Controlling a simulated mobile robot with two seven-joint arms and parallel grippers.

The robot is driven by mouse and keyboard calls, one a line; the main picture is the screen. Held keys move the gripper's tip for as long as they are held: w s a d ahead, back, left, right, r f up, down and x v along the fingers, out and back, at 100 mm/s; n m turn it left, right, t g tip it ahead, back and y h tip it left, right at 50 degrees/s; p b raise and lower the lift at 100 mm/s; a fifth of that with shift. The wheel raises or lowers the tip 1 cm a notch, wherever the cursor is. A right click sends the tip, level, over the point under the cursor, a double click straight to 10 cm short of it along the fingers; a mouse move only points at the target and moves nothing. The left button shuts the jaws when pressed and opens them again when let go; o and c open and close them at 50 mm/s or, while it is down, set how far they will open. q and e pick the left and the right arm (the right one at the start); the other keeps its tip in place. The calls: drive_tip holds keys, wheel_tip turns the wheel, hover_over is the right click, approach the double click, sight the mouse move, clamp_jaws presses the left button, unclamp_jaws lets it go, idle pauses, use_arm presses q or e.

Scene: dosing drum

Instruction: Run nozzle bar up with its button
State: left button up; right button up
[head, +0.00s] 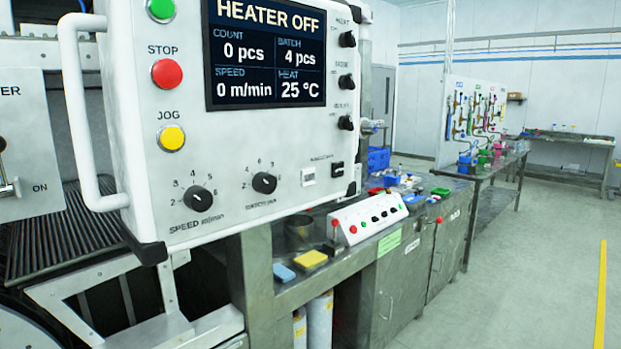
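A white control panel (230,130) fills the left and middle of the head view. Its screen (266,50) reads HEATER OFF, 0 pcs, 4 pcs batch, 0 m/min and 25 °C. A green button (161,9), a red STOP button (167,73) and a yellow JOG button (171,138) line its left side. Two black dials (198,197) sit low on it, with a white square element (309,175) and a black switch (337,170) to their right; their labels are too small to read. I cannot make out the nozzle bar or a button marked for it. Neither gripper is in view.
A roller conveyor (50,235) lies at left below the panel's handle (78,110). A steel bench (300,285) holds a sloped white button box (368,218), a yellow sponge (311,259) and a blue one (284,272). The floor (530,270) at right is clear.

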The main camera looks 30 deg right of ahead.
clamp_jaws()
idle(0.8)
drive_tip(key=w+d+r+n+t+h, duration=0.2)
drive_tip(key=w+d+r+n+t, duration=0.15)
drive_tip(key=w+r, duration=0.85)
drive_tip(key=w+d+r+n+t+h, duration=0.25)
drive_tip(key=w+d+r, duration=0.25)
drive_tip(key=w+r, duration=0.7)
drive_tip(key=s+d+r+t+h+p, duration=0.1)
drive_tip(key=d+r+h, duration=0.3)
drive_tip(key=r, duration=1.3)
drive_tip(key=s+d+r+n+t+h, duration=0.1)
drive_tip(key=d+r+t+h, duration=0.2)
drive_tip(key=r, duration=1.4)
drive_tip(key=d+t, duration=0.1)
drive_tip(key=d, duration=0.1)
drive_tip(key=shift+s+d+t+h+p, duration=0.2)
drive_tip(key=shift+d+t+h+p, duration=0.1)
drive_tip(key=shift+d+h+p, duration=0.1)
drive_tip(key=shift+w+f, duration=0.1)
